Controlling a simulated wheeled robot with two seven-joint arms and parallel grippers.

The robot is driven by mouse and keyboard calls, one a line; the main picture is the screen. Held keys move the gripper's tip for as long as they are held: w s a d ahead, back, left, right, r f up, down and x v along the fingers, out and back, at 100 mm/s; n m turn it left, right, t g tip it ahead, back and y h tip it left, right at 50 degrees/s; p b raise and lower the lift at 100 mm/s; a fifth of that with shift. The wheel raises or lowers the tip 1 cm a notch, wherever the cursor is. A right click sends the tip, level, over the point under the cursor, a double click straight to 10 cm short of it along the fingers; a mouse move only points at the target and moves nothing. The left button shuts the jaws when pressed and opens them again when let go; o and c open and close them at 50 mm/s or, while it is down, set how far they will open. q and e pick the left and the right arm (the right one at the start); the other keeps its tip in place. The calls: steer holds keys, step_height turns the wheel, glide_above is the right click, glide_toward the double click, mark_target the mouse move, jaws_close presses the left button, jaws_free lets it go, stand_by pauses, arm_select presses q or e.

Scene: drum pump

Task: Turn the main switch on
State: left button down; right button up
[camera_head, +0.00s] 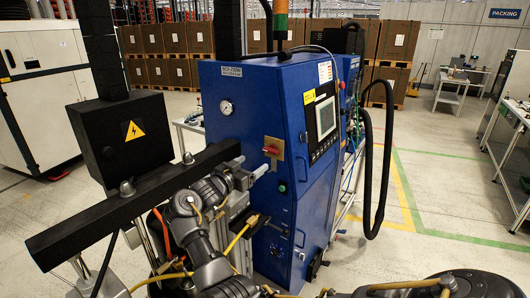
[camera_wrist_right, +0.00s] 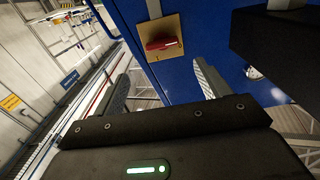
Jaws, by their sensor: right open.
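The main switch, a red rotary handle (camera_head: 271,149) on a yellow plate (camera_head: 273,142), sits on the left-hand face of the blue machine cabinet (camera_head: 240,85). In the right wrist view, the red handle (camera_wrist_right: 162,43) lies roughly crosswise on its plate (camera_wrist_right: 175,28). My right gripper (camera_head: 255,164) is just left of and below the switch. Its jaws (camera_wrist_right: 163,88) are open and empty, with the switch showing ahead between the spread fingers. The gripper appears apart from the handle. My left gripper is not in view.
A black electrical box (camera_head: 120,135) with a warning label and a black beam (camera_head: 135,205) stand left of my right arm. A pressure gauge (camera_head: 226,107) and a control screen (camera_head: 325,117) are on the cabinet.

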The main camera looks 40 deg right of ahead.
mark_target(269, 152)
steer(key=shift+o, duration=0.2)
steer(key=shift+s+d+r+p, duration=0.1)
steer(key=shift+d+r+p, duration=0.2)
steer(key=shift+d+r, duration=0.25)
steer(key=p+x, duration=0.1)
steer(key=x, duration=0.4)
steer(key=w+f+p+x, duration=0.1)
steer(key=x, duration=0.2)
steer(key=shift+a+f+p, duration=0.1)
steer(key=shift+a+p, duration=0.05)
steer(key=shift+p, duration=0.15)
steer(key=shift+d, duration=0.55)
steer(key=shift+w+d+f, duration=0.1)
steer(key=shift+w+d, duration=0.05)
steer(key=shift+w, duration=0.1)
steer(key=shift+s, duration=0.1)
steer(key=c, duration=1)
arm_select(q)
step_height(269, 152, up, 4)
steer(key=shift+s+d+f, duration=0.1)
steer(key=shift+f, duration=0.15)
